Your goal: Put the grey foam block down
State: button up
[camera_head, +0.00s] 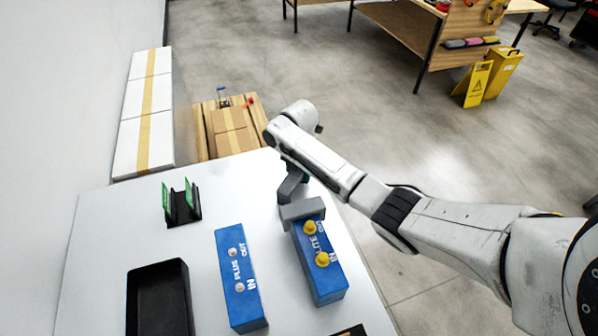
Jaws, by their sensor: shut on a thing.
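The grey foam block (302,211) is at the far end of the blue box marked LITE (322,275), which has two yellow knobs on top. My gripper (294,192) reaches down from the arm onto the block and is shut on it. The fingertips are mostly hidden behind the block and the wrist. The block overlaps the far edge of the blue box in this view. I cannot tell whether it touches the box or the table.
A second blue box marked PLUS (240,285), a black tray (161,300) and a black rack with green cards (182,205) stand on the white table (95,230). Bare table lies between the rack and the block. The table's right edge is close to the LITE box.

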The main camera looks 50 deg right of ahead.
jog(key=shift+f, duration=0.1)
jog(key=o, duration=1.1)
jog(key=shift+c, duration=0.2)
notch_tip(320, 180, up, 12)
jog(key=shift+r+b, duration=0.15)
jog(key=shift+b, duration=0.45)
